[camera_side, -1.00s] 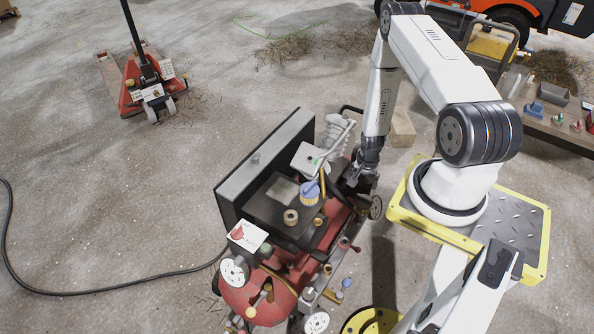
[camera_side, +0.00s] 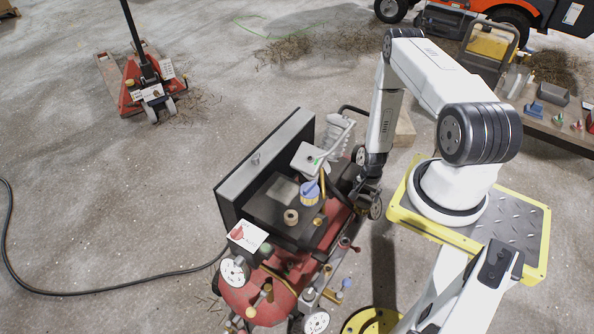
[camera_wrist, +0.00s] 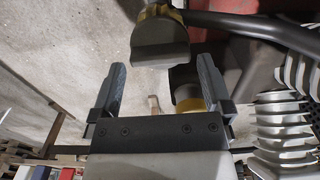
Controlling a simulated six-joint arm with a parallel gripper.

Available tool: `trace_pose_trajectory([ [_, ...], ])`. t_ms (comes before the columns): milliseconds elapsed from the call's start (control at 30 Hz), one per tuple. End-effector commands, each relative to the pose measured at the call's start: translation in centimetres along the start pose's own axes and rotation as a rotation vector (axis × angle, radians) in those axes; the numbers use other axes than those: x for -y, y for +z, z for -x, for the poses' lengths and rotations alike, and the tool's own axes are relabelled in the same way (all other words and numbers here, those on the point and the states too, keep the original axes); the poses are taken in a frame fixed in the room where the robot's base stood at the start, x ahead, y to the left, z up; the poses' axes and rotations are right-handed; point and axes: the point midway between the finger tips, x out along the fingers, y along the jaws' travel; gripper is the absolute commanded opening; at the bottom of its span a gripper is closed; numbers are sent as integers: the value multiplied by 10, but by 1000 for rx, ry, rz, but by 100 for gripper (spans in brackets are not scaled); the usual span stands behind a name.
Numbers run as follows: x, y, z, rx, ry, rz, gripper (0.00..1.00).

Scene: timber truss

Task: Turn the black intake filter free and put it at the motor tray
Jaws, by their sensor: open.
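My gripper (camera_side: 366,187) points down at the right side of the red compressor (camera_side: 258,300). In the wrist view my gripper (camera_wrist: 162,68) is open, with its two fingers apart. A dark, short cylinder with a brass-yellow fitting (camera_wrist: 160,46) lies just beyond the fingertips. A blacker piece (camera_wrist: 184,84) with yellow at its base shows beside the right finger. I cannot tell for certain which is the black intake filter. Neither is clear in the side view, where my gripper covers that area. A dark tray-like top (camera_side: 262,210) on the compressor looks like the motor tray.
A blue-topped part (camera_side: 309,192) and a tan ring (camera_side: 291,217) sit on the dark top. Grey cooling fins (camera_wrist: 285,125) and a black pipe (camera_wrist: 250,24) are close to the right finger. A red pallet jack (camera_side: 148,88) stands far left. Open concrete lies between.

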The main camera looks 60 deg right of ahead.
Motion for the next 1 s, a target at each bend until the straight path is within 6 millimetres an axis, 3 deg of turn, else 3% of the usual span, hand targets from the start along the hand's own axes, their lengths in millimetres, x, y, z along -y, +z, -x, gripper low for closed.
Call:
trace_pose_trajectory([
  [400, 0, 0, -39, 1, 1, 0, 100],
  [900, 0, 0, -46, 0, 0, 0, 100],
  [933, 0, 0, -46, 0, 0, 0, 94],
  [1000, 0, 0, -46, 0, 0, 0, 71],
])
